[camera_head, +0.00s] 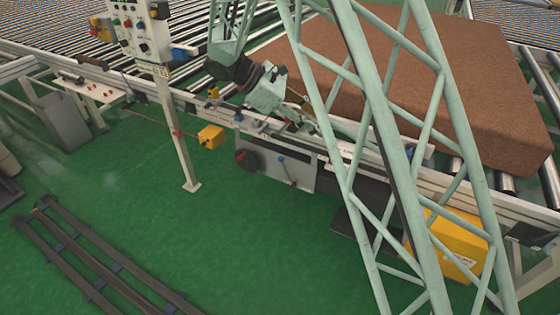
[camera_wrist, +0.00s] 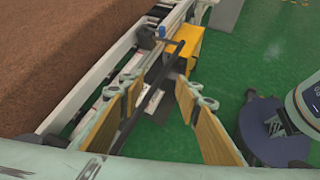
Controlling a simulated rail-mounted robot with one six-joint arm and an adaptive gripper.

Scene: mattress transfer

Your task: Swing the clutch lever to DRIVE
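My gripper (camera_wrist: 162,92) is open in the wrist view, its two wood-coloured finger pads well apart. A long dark bar (camera_wrist: 160,78) runs through the gap between them, beside the conveyor's side rail; it may be the clutch lever. No DRIVE mark is readable. A dark round end (camera_wrist: 147,38) and a blue knob (camera_wrist: 162,32) sit near the bar's far end. In the head view my gripper (camera_head: 298,110) is low over the conveyor's side rail, partly behind my lattice arm, and its fingers are hard to make out there.
A large brown mattress (camera_head: 400,85) lies on the rollers behind the rail. A yellow box (camera_head: 460,245) stands below at right, and a smaller yellow box (camera_head: 210,137) hangs at the rail. A control panel (camera_head: 140,30) stands on a post. Green floor (camera_head: 260,240) is open in front.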

